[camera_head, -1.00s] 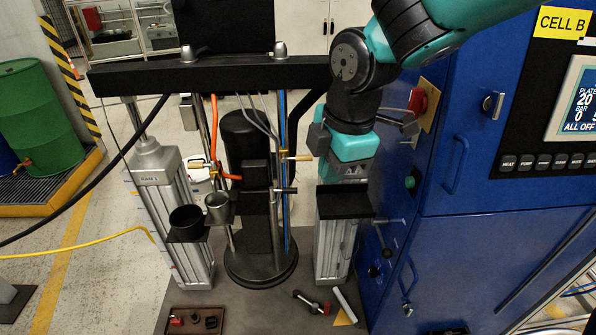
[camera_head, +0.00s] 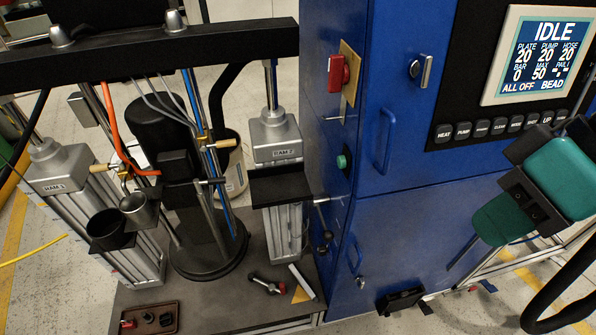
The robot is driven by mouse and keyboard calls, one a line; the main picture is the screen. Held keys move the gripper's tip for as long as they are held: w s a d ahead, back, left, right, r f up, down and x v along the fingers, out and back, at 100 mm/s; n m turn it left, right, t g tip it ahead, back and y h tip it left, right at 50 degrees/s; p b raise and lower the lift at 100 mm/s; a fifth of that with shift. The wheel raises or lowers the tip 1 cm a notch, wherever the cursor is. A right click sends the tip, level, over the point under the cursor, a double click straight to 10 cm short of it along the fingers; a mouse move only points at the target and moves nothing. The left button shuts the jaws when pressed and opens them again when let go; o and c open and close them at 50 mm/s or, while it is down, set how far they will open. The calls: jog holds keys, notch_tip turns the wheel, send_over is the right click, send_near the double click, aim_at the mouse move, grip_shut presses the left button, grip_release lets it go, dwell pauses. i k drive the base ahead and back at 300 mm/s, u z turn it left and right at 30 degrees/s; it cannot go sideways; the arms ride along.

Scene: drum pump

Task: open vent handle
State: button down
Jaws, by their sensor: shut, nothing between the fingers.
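The drum pump stands at the left, with its black pump body (camera_head: 163,130) upright between two rams. A dark lever (camera_head: 211,182) shows lower on the rods. A small fitting (camera_head: 126,175) sits at the left by the orange hose. I cannot tell for certain which of these is the vent handle. My gripper (camera_head: 524,203), teal and black, is at the far right in front of the blue cabinet, well apart from the pump. It is shut and empty; its fingertips are hard to make out.
The blue cabinet (camera_head: 400,220) stands right of the pump, with a red switch (camera_head: 338,73) and a display (camera_head: 537,57) reading IDLE. A black crossbeam (camera_head: 120,55) spans above the pump. Cups (camera_head: 110,230) stand at front left. A tray (camera_head: 150,318) lies on the base plate.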

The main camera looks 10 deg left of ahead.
aim_at(215, 181)
jog(key=z, duration=0.75)
jog(key=k, duration=0.9)
jog(key=u, duration=1.5)
